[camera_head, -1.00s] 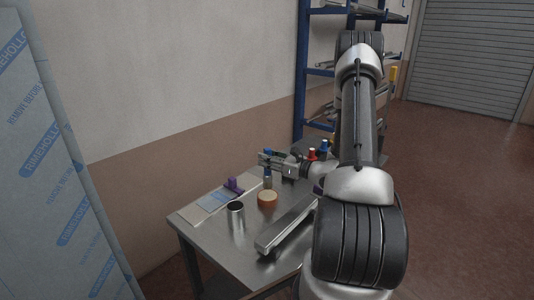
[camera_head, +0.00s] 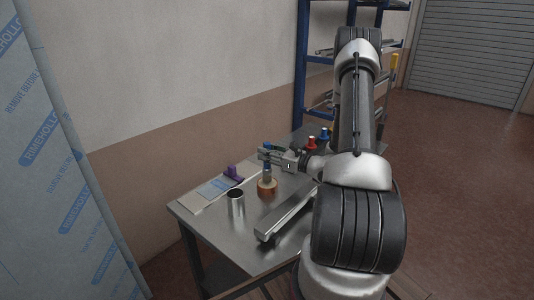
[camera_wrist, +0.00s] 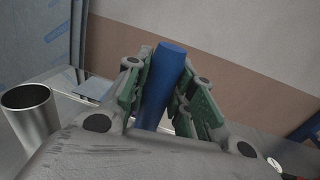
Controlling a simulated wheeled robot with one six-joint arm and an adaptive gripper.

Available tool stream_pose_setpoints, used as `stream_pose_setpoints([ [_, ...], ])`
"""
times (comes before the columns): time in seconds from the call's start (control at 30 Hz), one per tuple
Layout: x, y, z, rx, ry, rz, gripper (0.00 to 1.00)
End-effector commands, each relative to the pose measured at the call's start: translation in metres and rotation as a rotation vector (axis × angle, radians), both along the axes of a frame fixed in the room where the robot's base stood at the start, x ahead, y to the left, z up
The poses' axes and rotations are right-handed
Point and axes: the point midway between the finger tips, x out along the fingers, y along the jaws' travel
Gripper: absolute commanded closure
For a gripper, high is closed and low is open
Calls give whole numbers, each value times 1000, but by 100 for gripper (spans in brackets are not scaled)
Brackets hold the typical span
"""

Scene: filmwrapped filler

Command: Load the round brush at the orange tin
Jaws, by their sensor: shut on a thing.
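The round brush has a blue handle (camera_wrist: 163,88), upright between my fingers in the wrist view. My gripper (camera_head: 268,155) is shut on it. In the head view, the brush (camera_head: 267,171) hangs below my fingers, directly over the small, low orange tin (camera_head: 267,191) on the metal table. The brush's lower end overlaps the tin's open top; how deep it sits, or whether it touches the contents, I cannot tell. The wrist view shows my gripper (camera_wrist: 163,95) from behind, and the brush head and tin are hidden there.
A steel cup (camera_head: 235,207) stands left of the tin and also shows in the wrist view (camera_wrist: 30,115). A metal profile (camera_head: 285,220) lies to the right. A purple-handled tool (camera_head: 232,172) lies on a flat panel behind. Red-capped (camera_head: 311,143) and blue-capped (camera_head: 325,135) bottles stand near my arm.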

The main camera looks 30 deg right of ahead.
Motion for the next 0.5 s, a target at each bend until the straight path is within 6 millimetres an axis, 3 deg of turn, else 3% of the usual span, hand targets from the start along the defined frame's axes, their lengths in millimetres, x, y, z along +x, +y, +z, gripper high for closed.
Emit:
stream_pose_setpoints([
  [0.5,0,0,-5,0,0,0,99],
])
